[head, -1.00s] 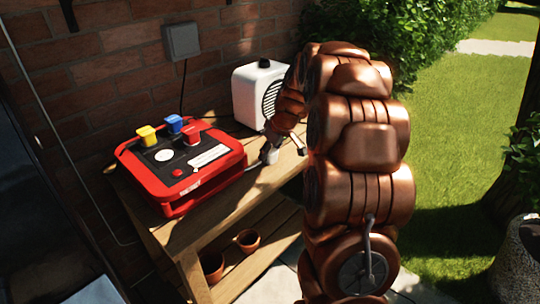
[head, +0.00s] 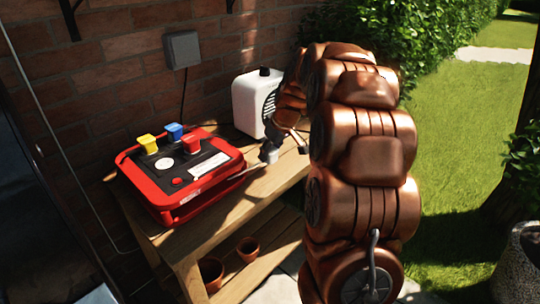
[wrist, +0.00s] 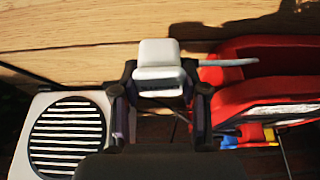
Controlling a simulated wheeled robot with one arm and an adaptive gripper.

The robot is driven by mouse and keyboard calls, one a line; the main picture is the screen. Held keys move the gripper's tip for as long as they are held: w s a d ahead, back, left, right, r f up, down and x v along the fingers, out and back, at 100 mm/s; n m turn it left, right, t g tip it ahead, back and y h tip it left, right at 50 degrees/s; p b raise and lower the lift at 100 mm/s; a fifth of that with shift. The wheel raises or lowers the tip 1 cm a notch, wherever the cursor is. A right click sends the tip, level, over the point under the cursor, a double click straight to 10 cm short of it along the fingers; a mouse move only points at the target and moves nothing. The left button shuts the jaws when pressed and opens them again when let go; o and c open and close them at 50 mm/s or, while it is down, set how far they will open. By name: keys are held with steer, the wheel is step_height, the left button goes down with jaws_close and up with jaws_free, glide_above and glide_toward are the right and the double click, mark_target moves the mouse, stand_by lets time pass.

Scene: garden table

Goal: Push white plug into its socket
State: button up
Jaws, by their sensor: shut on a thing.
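My gripper (wrist: 160,102) is shut on the white plug (wrist: 158,52), with a finger on each side of it. A pale cable runs from the plug to the right, towards the red box. In the head view the plug (head: 268,153) is just right of the red box (head: 172,213), over the wooden table and apart from the box. Yellow (head: 147,143), blue (head: 174,130) and red (head: 190,143) plugs stand on the box's dark top. A white disc (head: 192,161) and a red button (head: 177,181) are there too. I cannot make out the white plug's socket.
A white speaker-like unit (head: 246,103) with a round grille stands behind the gripper; its grille (wrist: 67,137) shows in the wrist view. A grey box (head: 182,50) is on the brick wall. The table (head: 208,227) has free wood at its front. Pots (head: 247,249) sit on the lower shelf.

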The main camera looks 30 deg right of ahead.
steer(key=s+a+r, duration=0.1)
steer(key=s+a, duration=0.7)
steer(key=s, duration=0.5)
steer(key=shift+a+r, duration=0.2)
steer(key=shift+a, duration=0.15)
steer(key=shift+w, duration=0.1)
